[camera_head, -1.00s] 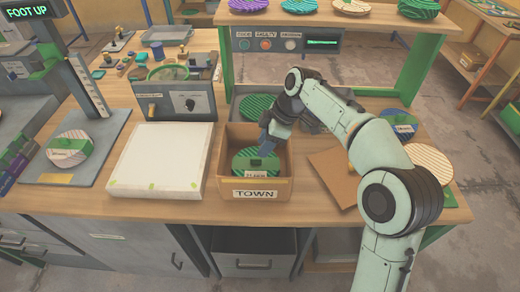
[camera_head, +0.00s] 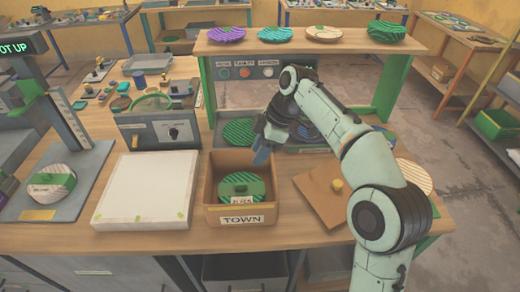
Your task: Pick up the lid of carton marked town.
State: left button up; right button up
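The open carton marked TOWN (camera_head: 241,220) stands on the bench. A green striped plate (camera_head: 240,188) with a green block-like grip and a small label lies inside it. A flat brown square panel with a yellow knob, which looks like the lid (camera_head: 315,198), lies on the bench just right of the carton. My arm covers part of its right side. My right gripper (camera_head: 262,157) points down by the carton's back right corner, apart from the lid. Its fingers are dark blue and small, and their gap does not show. My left gripper is not in view.
A white square pad (camera_head: 145,190) lies left of the carton. A control box (camera_head: 158,130) stands behind it. A shelf (camera_head: 310,42) with several striped plates runs across the back. A cream striped disc (camera_head: 414,177) lies right of my arm.

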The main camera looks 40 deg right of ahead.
aim_at(325, 187)
jog(key=k, duration=1)
